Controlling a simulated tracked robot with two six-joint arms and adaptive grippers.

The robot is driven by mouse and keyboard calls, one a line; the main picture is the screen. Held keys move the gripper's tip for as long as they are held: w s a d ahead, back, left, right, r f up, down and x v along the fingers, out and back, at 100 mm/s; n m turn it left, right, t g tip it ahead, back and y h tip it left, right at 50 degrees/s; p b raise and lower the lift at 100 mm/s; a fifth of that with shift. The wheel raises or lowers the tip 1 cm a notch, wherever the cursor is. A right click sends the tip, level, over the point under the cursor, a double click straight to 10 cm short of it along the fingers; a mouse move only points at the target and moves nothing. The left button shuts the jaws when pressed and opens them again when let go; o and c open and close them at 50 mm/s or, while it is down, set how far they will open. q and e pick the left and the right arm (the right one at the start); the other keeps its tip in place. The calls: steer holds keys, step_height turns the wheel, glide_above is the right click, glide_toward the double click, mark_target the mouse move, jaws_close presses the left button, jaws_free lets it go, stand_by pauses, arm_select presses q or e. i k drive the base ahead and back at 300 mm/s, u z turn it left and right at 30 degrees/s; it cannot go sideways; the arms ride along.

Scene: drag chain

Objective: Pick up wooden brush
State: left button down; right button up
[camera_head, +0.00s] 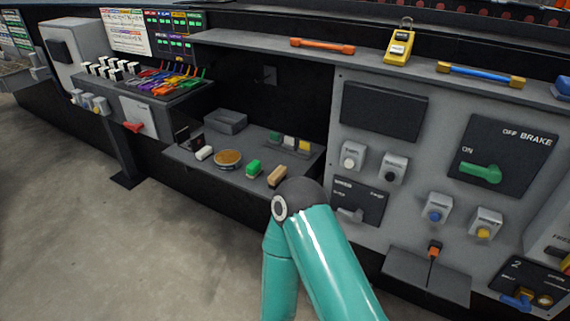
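A small tan block-shaped object (277,176), which looks like the wooden brush, lies near the front edge of the recessed grey shelf (215,176), at its right part. Its bristles cannot be made out at this size. My teal arm comes up from the bottom centre, and its dark elbow joint shows just below and in front of the tan object. Neither of my grippers is in the picture.
On the shelf, a green-topped item (253,167), a round tan-topped dish (228,158), a white piece (204,153) and a grey bin (226,121) stand left of the brush. Coloured blocks (290,142) sit behind. A switch panel (386,165) rises right.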

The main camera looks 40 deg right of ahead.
mark_target(279, 176)
steer(key=z, duration=0.3)
steer(key=i, duration=0.9)
steer(key=z, duration=0.4)
steer(key=k, duration=0.95)
steer(key=z, duration=0.15)
steer(key=i, duration=0.95)
steer(key=u, duration=0.05)
